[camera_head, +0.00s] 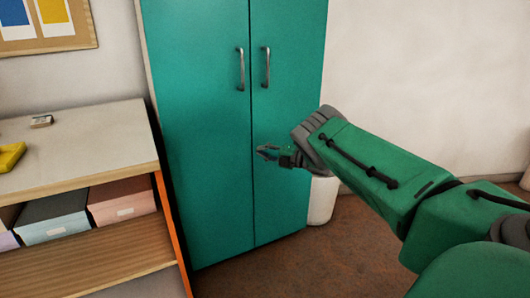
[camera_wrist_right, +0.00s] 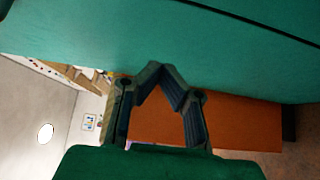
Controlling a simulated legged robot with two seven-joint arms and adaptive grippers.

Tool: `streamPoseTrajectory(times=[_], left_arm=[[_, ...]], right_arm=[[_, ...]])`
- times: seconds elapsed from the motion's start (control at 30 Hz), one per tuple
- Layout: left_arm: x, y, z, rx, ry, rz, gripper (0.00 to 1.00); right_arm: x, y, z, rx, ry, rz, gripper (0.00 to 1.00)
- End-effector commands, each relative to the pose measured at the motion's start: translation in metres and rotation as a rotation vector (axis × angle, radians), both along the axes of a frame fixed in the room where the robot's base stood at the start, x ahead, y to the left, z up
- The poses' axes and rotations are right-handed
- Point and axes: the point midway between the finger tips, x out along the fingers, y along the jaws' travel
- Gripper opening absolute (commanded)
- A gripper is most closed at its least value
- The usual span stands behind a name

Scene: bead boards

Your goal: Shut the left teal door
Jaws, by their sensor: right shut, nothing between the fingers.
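A tall teal cabinet has two doors with vertical metal handles. The left teal door (camera_head: 205,150) lies flush with the right teal door (camera_head: 285,130), with only a thin dark seam between them in the head view. The left handle (camera_head: 240,69) and right handle (camera_head: 266,67) stand on either side of that seam. My right gripper (camera_head: 262,152) is shut and empty, in front of the doors near the seam, below the handles. In the wrist view its fingers (camera_wrist_right: 155,72) meet close to the teal surface (camera_wrist_right: 150,35); contact cannot be told. My left gripper is not in view.
A shelf unit (camera_head: 80,140) with storage boxes (camera_head: 55,217) stands left of the cabinet, its orange side panel (camera_head: 172,235) beside it. A white bin (camera_head: 322,200) stands at the cabinet's right. The brown floor (camera_head: 345,255) in front is clear.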

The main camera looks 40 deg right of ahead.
Motion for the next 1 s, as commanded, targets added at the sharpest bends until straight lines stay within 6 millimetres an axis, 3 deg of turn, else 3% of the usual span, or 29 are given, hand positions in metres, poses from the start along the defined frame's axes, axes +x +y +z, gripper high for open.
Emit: streamPoseTrajectory(times=[0.6, 1.0], left_arm=[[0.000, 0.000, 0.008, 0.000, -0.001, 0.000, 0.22], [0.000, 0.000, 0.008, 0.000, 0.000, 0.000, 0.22]], right_arm=[[-0.047, -0.078, -0.001, -0.002, 0.002, -0.001, 0.00], [-0.052, -0.088, -0.003, 0.006, 0.004, -0.003, 0.00]])
